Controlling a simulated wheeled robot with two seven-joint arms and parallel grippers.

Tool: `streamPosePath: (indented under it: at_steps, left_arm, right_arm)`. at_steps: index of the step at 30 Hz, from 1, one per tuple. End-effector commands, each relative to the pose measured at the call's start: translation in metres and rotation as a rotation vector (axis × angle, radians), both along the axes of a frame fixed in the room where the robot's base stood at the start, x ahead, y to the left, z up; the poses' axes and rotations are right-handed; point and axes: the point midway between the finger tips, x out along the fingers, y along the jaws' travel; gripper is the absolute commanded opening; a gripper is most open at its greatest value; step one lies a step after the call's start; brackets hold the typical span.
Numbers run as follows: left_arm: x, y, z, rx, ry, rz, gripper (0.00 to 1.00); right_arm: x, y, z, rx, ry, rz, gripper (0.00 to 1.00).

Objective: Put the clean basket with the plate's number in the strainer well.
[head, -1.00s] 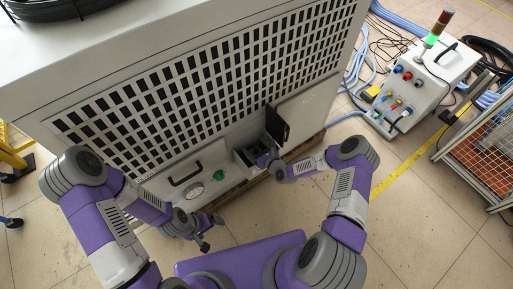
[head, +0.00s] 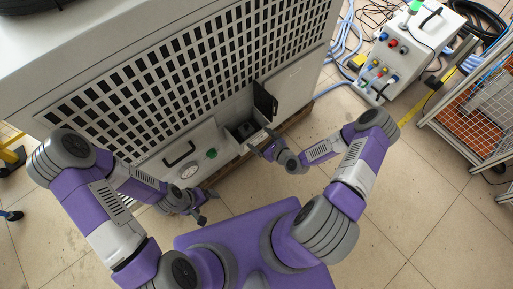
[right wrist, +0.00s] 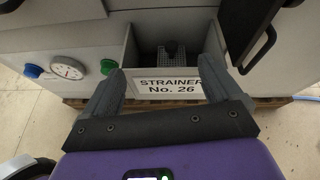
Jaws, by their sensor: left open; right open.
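The strainer well (head: 236,132) is an open recess low in the grey cabinet, with its dark door (head: 265,100) swung open. In the right wrist view a white plate (right wrist: 169,86) on its front reads "STRAINER No. 26". A dark, mesh-like piece with a raised block (right wrist: 172,49) is inside the well; it looks like a basket, but I cannot tell whether it is clean or numbered. My right gripper (right wrist: 162,66) is open and empty in front of the plate. My left gripper (head: 205,208) is open, low before the cabinet and left of the well.
A round gauge (right wrist: 67,68), a green knob (right wrist: 108,66) and a black handle (head: 179,154) are left of the well. A control box (head: 405,50) with cables stands at the right. A wire-mesh cage (head: 480,110) is at far right. The floor between is clear.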

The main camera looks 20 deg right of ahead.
Motion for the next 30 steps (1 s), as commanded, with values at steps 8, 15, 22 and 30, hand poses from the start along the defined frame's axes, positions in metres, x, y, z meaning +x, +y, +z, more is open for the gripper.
streamPosePath:
  at_steps: [8, 15, 22, 30]
  left_arm:
    - [0.000, 0.000, 0.000, 0.000, 0.000, 0.000, 0.92]
    - [0.000, 0.000, 0.000, 0.000, 0.000, 0.000, 0.92]
    - [0.000, 0.000, 0.000, 0.000, 0.000, 0.000, 0.92]
    - [0.000, 0.000, 0.000, 0.000, 0.000, 0.000, 0.92]
  right_arm:
    - [-0.044, 0.056, -0.013, -0.562, 0.009, 0.548, 0.92]
    - [-0.100, 0.080, -0.013, -0.976, -0.092, 1.134, 0.92]
    - [-0.150, 0.086, -0.001, -1.205, -0.269, 1.650, 0.92]
    - [-0.173, 0.085, 0.008, -1.269, -0.393, 1.899, 0.92]
